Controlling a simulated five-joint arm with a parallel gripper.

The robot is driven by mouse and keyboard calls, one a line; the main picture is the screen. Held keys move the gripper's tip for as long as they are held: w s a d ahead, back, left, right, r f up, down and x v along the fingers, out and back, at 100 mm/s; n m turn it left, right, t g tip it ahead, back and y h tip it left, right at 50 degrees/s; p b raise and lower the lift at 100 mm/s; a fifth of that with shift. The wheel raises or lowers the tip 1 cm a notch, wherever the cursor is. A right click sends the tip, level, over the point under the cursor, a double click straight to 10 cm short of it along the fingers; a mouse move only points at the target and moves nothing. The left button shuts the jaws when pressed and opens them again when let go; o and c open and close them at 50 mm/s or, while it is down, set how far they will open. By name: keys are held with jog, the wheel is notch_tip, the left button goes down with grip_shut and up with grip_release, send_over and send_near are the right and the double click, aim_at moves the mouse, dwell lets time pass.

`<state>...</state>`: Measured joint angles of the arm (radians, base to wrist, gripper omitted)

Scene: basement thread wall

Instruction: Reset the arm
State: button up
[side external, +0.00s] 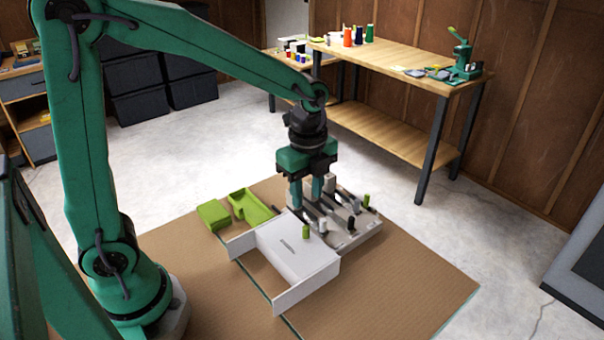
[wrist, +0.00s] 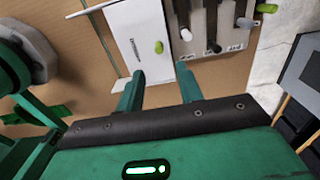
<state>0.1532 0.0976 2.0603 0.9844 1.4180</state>
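My gripper (side external: 307,200) points down over the far edge of a white panel with raised sides (side external: 290,256), close to a grey rack (side external: 362,230). In the wrist view its two fingers (wrist: 160,75) stand apart with nothing seen between them. In the side view the fingers hide part of the rack and panel edge. A small yellow-green spool (side external: 306,231) stands on the panel; it also shows in the wrist view (wrist: 158,47).
A yellow-green block (side external: 213,214) and an open green tray (side external: 251,207) lie left of the panel on the brown mat (side external: 400,285). A wooden workbench (side external: 395,62) with spools and a green press stands behind. The mat's front right is clear.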

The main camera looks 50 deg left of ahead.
jog(key=shift+r, duration=0.2)
jog(key=s+a+r+n+t, duration=0.2)
jog(key=s+r+n, duration=0.2)
jog(key=n, duration=0.5)
jog(key=s+a+r+n+t, duration=0.3)
jog(key=s+r+n, duration=0.1)
jog(key=s+n, duration=0.5)
jog(key=shift+s+a+r+t, duration=0.15)
jog(key=shift+a+r+t, duration=0.1)
jog(key=shift+t, duration=0.05)
dwell(0.6)
